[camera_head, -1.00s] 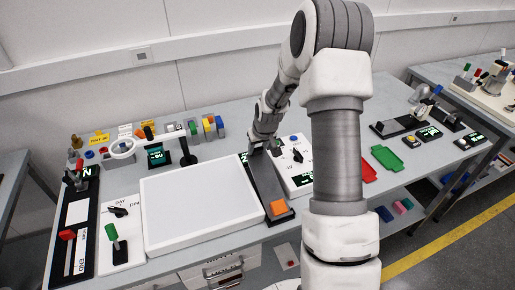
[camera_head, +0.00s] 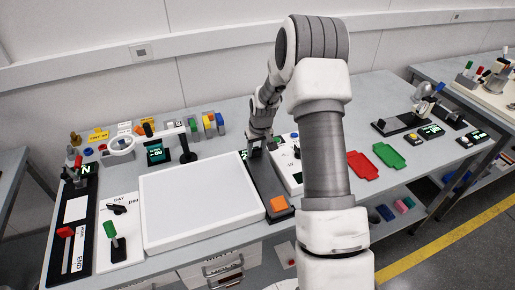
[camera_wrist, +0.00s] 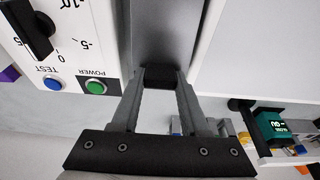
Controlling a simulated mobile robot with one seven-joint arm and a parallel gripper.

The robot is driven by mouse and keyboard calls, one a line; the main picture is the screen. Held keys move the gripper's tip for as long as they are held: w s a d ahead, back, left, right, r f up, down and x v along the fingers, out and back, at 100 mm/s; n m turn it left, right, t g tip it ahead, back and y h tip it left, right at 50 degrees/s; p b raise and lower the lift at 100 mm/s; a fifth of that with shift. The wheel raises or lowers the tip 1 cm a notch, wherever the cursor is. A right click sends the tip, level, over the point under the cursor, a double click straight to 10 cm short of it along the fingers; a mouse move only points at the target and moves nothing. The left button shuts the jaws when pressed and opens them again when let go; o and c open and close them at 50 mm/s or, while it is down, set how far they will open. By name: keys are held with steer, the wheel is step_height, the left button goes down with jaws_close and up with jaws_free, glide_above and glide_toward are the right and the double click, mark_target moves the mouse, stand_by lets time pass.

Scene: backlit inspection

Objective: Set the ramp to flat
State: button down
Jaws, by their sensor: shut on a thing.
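The ramp (camera_head: 270,183) is a long grey strip with dark edges, lying between the white light panel and a dial panel in the head view. An orange block (camera_head: 279,203) is on its near end. In the wrist view the ramp's grey surface (camera_wrist: 168,28) runs away from my gripper. My gripper (camera_wrist: 160,82) is shut on a black grip (camera_wrist: 159,76) at the ramp's far end. In the head view my gripper (camera_head: 257,146) is at that same end, its fingertips hard to make out. I cannot tell the ramp's exact tilt.
The white light panel (camera_head: 200,207) lies left of the ramp. A dial panel (camera_wrist: 62,45) with green and blue buttons stands close on the other side. A teal display (camera_head: 155,153) and a magnifier (camera_head: 122,146) are back left. Red (camera_head: 362,165) and green trays (camera_head: 389,156) lie right.

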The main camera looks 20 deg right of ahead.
mark_target(255, 157)
steer(key=b+x, duration=0.3)
steer(key=x, duration=0.2)
steer(key=shift+f, duration=0.1)
steer(key=shift+c, duration=2)
jaws_free()
steer(key=v, duration=1.7)
steer(key=shift+r, duration=0.25)
